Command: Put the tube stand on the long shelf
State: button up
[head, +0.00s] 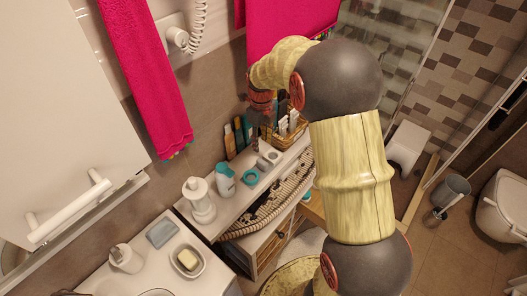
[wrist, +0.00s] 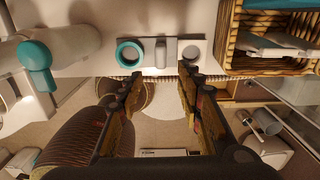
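What looks like the tube stand (wrist: 201,67) is a small white block with a round dark opening, at the top middle of the wrist view. A grey-white upright piece and a teal ring stand in line left of it; I cannot tell whether they are one piece. In the head view the white piece (head: 271,156) is on the white shelf (head: 232,205) along the wall, likely the long shelf. My gripper (wrist: 160,77) is open and empty, its fingers apart and pointing toward this row. In the head view my gripper is partly hidden behind my arm.
A wicker basket (wrist: 231,38) of bottles is right of the row. A white-and-teal bottle (head: 224,180) and a white dispenser (head: 200,200) stand left of it. A sink counter with a soap dish (head: 189,261) is at lower left. Pink towels (head: 148,75) hang above.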

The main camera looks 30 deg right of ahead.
jog(key=s+a+r+n+t, duration=0.2)
jog(key=s+a+r+n, duration=0.2)
jog(key=s+r+n, duration=0.3)
jog(key=s+a+r+n+t, duration=0.1)
jog(key=s+a+r+n, duration=0.3)
jog(key=r+n, duration=0.5)
jog(key=s+a+r+n+t, duration=0.1)
jog(key=s+r+n, duration=0.1)
jog(key=s+n, duration=0.5)
jog(key=s+a+r+n+t, duration=0.1)
jog(key=s+a+r+n, duration=0.1)
jog(key=s+n, duration=0.6)
jog(key=shift+s+a+t, duration=0.2)
jog(key=shift+s+t, duration=0.1)
jog(key=shift+s, duration=0.35)
jog(key=shift+f, duration=0.1)
